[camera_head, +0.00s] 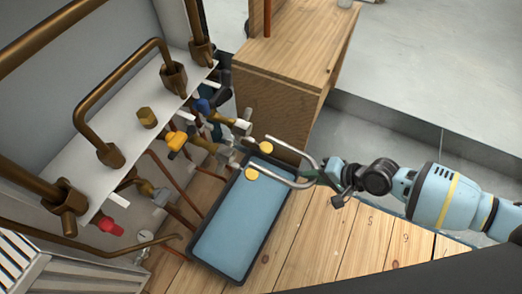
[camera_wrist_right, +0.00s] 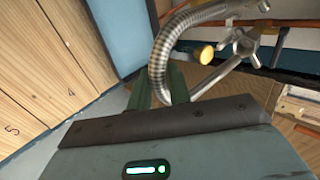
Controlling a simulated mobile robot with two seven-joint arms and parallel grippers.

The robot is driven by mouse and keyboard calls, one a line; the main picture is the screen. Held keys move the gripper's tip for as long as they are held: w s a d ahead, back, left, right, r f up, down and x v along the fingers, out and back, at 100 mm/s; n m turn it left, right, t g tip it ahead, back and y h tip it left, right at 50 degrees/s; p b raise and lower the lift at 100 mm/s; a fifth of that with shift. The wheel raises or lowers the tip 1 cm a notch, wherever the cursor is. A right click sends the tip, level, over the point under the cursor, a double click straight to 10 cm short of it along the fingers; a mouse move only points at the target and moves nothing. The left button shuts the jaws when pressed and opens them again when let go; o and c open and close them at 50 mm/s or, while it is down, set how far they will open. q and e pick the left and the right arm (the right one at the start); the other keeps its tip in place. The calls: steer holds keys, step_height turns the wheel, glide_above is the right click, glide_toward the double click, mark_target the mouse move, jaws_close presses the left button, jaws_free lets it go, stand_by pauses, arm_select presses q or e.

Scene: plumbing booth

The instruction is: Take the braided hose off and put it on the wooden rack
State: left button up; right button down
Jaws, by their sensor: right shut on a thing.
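The braided hose (camera_head: 305,158) is a silvery, bent loop in the head view, reaching from the fittings beside the blue tray to my right gripper. Its ribbed surface shows close up in the right wrist view (camera_wrist_right: 165,45). My right gripper (camera_head: 318,177) is shut on the hose at its bend; its green fingers (camera_wrist_right: 160,88) stand on both sides of it. The hose's two arms run away toward metal fittings (camera_wrist_right: 245,45); whether its ends are joined there I cannot tell. Wooden boards with numbers (camera_head: 345,225) lie right of the tray. My left gripper is out of view.
A blue tray with a dark rim (camera_head: 212,268) lies below the hose. Pipes and valves with yellow (camera_head: 176,140), blue and red (camera_head: 110,225) handles crowd the left. A wooden cabinet (camera_head: 270,100) stands behind. Grey floor lies open at upper right.

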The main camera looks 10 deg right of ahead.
steer(key=shift+s+d, duration=0.5)
steer(key=shift+d, duration=0.25)
steer(key=shift+s+d, duration=0.5)
steer(key=shift+d, duration=0.2)
steer(key=shift+r, duration=0.1)
steer(key=w+a+r+m+t, duration=0.15)
steer(key=a+r, duration=0.25)
steer(key=r, duration=0.6)
steer(key=w+a+r, duration=0.2)
steer(key=a+r, duration=0.1)
steer(key=r, duration=0.6)
steer(key=d+r+m+h, duration=0.2)
steer(key=r+m, duration=0.1)
steer(key=r, duration=0.4)
steer(key=s+d+r+m+t+h, duration=0.1)
steer(key=d+r+m+h, duration=0.1)
steer(key=r, duration=0.5)
steer(key=s+d+r+m+t+h, duration=0.1)
steer(key=d+r+m+h, duration=0.1)
steer(key=r, duration=0.5)
steer(key=m+h, duration=0.1)
steer(key=m, duration=0.1)
steer(key=shift+m, duration=0.35)
steer(key=shift+s+r+t, duration=0.1)
steer(key=shift+t, duration=0.15)
